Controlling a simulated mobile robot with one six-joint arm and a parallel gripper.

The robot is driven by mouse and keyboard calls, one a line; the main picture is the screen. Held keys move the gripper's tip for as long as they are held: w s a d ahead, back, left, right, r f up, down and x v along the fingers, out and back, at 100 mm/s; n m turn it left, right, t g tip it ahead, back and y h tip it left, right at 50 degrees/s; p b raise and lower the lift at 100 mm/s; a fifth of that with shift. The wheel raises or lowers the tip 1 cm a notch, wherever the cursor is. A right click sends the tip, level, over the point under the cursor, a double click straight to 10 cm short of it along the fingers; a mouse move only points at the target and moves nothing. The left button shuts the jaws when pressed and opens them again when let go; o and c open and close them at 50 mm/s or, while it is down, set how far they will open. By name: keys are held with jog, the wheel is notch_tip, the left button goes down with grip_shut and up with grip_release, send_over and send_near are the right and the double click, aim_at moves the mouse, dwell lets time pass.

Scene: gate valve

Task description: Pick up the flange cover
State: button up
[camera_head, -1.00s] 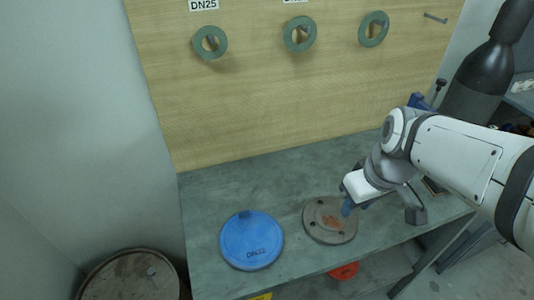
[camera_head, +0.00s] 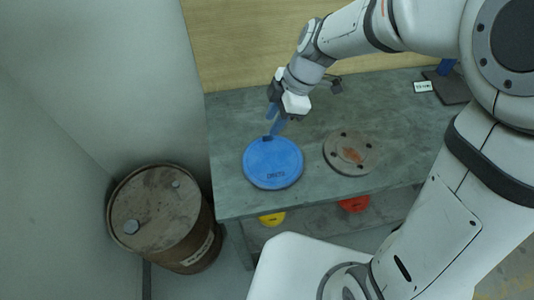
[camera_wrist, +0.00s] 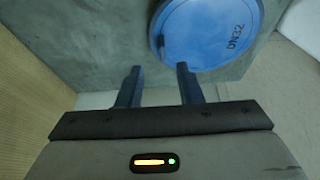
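The blue round flange cover (camera_head: 273,165), marked DN32, lies flat on the grey bench with a small tab (camera_head: 268,139) at its back rim. In the wrist view the cover (camera_wrist: 210,30) shows just beyond the fingertips, partly cut by the top edge, with its tab on the left rim. My gripper (camera_head: 275,121) is at the cover's back edge, pointing down. In the wrist view my gripper (camera_wrist: 160,68) has its two blue fingers well apart with nothing between them. I cannot tell its exact height above the bench.
A grey flange with a rusty middle (camera_head: 350,153) lies right of the cover. The bench (camera_head: 232,185) is bare left of the cover. Yellow (camera_head: 272,218) and red (camera_head: 354,204) things sit on the lower shelf. A rusty drum (camera_head: 152,212) stands left; a wooden board rises behind.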

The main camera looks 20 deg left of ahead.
aim_at(272, 159)
jog(key=x, duration=0.4)
jog(key=shift+s+d+f+p, duration=0.2)
jog(key=shift+d+f+p, duration=0.05)
jog(key=shift+f+p, duration=0.1)
jog(key=shift+r, duration=0.1)
grip_shut()
